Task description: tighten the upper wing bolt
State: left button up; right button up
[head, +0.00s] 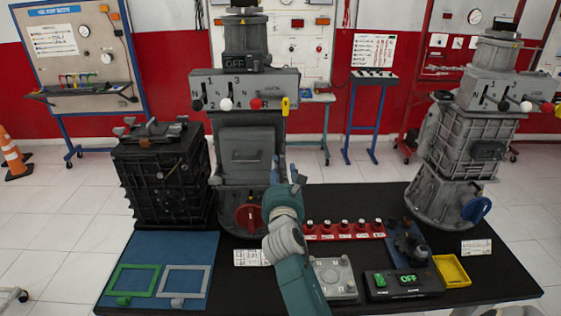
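My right gripper (285,170) rises from the bottom of the head view on its teal arm. Its two fingers point up and look apart, with nothing visible between them. It is in front of the right side of the middle grey trainer (232,130), below a yellow winged piece (285,106) at the right end of the trainer's lever panel. I cannot tell for sure which piece is the upper wing bolt. Several wing-shaped knobs (150,124) also sit on top of the black ribbed housing (160,178) at left. My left gripper is not in view.
A second grey trainer (470,130) stands at right.

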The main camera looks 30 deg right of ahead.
aim_at(281, 162)
jog(key=x, duration=0.3)
jog(key=shift+w+d, duration=0.1)
jog(key=shift+w, duration=0.15)
jog(key=shift+w+d, duration=0.15)
jog(key=shift+w, duration=0.05)
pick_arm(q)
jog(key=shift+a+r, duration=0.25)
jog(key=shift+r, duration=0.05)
pick_arm(e)
grip_shut()
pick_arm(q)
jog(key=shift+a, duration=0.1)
